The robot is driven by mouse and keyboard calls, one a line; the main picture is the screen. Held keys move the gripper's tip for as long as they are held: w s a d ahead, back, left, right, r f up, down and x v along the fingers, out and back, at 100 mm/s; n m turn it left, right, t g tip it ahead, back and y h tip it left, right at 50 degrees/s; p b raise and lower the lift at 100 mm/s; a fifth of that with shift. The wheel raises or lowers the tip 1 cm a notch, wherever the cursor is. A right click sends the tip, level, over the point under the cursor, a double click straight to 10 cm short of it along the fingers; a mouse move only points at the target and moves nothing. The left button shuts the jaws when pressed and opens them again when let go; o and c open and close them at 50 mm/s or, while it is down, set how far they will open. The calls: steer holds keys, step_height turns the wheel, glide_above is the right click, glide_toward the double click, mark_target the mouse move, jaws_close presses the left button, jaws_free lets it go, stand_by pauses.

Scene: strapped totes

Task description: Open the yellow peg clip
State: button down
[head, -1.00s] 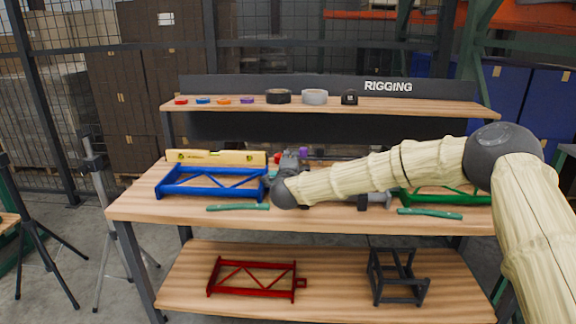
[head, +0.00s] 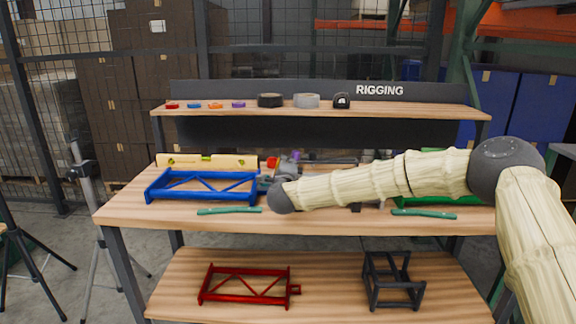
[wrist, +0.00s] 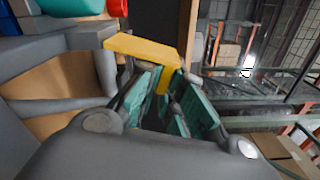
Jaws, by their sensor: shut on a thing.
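In the wrist view a yellow piece, which I take to be the yellow peg clip (wrist: 140,47), lies just beyond my fingertips. One end of it reaches down between the teal-padded fingers of my gripper (wrist: 168,100). The fingers are close together on that part. In the head view my gripper (head: 286,168) is low over the bench, beside the right end of the blue frame (head: 200,186). The clip cannot be made out there, hidden by my arm and gripper.
The wooden bench (head: 320,225) holds a yellow level (head: 180,161), teal strips (head: 425,214) and a green frame behind my arm. Grey bars (wrist: 65,104) lie close on the left in the wrist view. A shelf (head: 400,112) with tape rolls stands above.

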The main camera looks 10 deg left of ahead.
steer(key=c, duration=1.6)
jaws_free()
steer(key=shift+o, duration=0.2)
steer(key=s, duration=1.2)
steer(key=shift+d, duration=0.35)
